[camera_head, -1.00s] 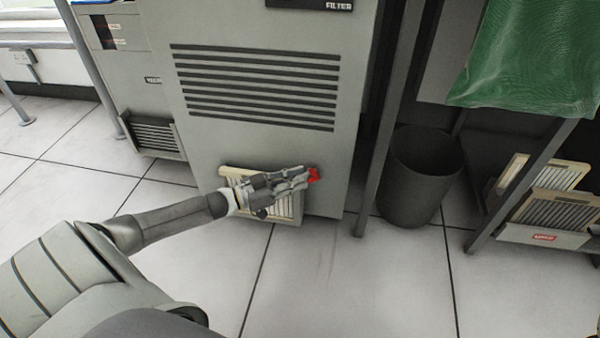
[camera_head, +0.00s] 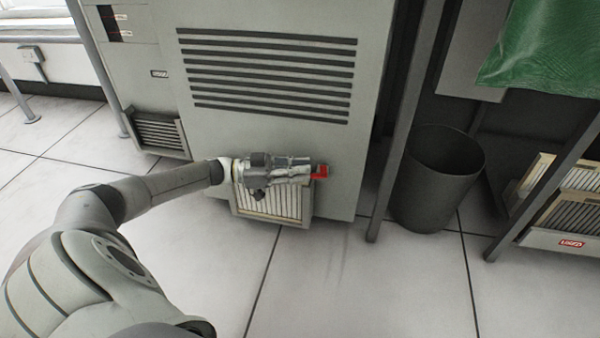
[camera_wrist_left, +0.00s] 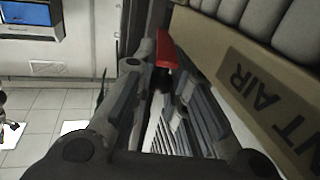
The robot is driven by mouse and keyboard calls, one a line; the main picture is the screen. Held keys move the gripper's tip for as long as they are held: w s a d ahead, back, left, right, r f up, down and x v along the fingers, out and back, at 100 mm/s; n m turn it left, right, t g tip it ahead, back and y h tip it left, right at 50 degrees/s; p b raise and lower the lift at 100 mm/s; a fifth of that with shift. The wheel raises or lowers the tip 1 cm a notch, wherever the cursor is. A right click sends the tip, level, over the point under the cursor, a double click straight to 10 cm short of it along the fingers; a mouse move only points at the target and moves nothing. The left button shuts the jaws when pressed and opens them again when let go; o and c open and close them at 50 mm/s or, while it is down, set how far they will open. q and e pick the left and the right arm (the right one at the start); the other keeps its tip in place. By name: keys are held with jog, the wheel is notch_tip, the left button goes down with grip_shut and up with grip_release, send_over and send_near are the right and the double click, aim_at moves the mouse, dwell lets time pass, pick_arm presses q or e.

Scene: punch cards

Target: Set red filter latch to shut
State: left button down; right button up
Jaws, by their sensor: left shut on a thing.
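The red filter latch (camera_head: 320,171) is at the upper right corner of the pale pleated filter (camera_head: 262,203), low on the front of the grey cabinet. My left gripper (camera_head: 312,171) reaches across the filter's top from the left, its fingertips shut on the latch. In the left wrist view the red latch (camera_wrist_left: 169,50) sits between the fingertips, beside the filter's tan frame (camera_wrist_left: 225,60) with printed lettering. The gripper hides part of the latch and the filter's upper edge. My right gripper does not show.
The grey cabinet (camera_head: 270,135) has a slatted vent above the filter. A dark bin (camera_head: 437,185) stands to the right behind a grey post (camera_head: 398,140). More filters (camera_head: 575,190) stand in a holder at far right. The tiled floor (camera_head: 350,285) in front is clear.

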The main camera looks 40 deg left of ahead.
pick_arm(q)
jog(key=c, duration=1.4)
grip_release()
jog(key=shift+o, duration=0.2)
jog(key=v, duration=1.2)
